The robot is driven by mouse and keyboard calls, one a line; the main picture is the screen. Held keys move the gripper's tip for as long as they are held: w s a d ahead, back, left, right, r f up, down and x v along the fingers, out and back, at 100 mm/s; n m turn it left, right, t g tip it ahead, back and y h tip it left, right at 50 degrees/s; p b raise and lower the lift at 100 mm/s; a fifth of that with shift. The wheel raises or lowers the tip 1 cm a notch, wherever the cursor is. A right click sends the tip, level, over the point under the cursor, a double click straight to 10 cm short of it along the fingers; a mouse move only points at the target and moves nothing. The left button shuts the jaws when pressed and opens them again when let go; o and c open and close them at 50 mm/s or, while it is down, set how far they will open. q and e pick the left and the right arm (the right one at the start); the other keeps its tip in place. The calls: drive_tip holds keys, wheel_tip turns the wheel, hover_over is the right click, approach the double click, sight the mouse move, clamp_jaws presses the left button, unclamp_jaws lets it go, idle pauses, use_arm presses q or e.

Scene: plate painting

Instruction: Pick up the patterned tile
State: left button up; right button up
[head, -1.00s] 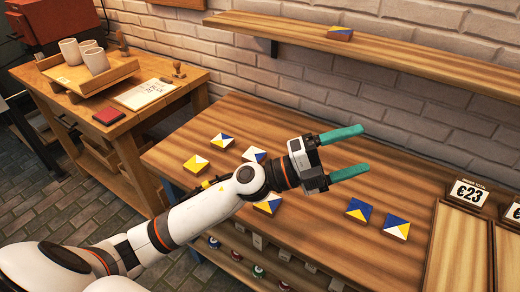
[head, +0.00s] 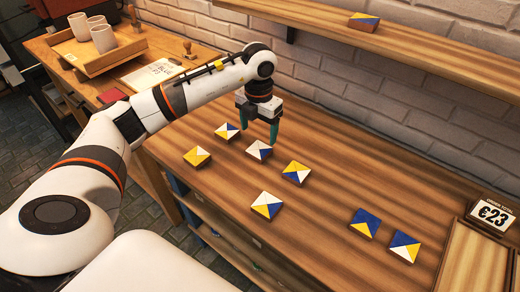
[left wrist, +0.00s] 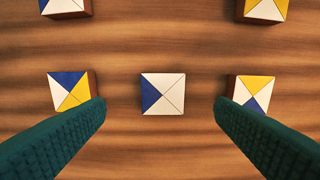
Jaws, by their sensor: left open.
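Several square tiles with triangle patterns lie on the wooden table; which one the task means I cannot tell. A mostly white tile with one blue triangle (head: 259,151) lies below my left gripper (head: 261,141). In the left wrist view this white-and-blue tile (left wrist: 162,94) is centred between the two teal fingers (left wrist: 160,108). My left gripper points down, is open and empty, with the fingers apart from the tile. My right gripper is not in view.
Close by lie a blue-white-yellow tile (head: 227,131), a yellow-and-white tile (head: 197,156), a yellow-white-blue tile (head: 295,172) and a white-blue-yellow tile (head: 266,205). Two blue-and-yellow tiles (head: 365,222) (head: 404,246) lie farther right. Another tile (head: 364,21) sits on the wall shelf (head: 440,65).

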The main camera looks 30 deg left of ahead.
sight(259, 149)
use_arm(q)
wheel_tip(259, 149, down, 3)
drive_tip(key=shift+r, duration=0.2)
drive_tip(key=f, duration=0.3)
drive_tip(key=f+p, duration=0.1)
drive_tip(key=f, duration=0.1)
drive_tip(key=shift+w+a, duration=0.15)
drive_tip(key=shift+w, duration=0.25)
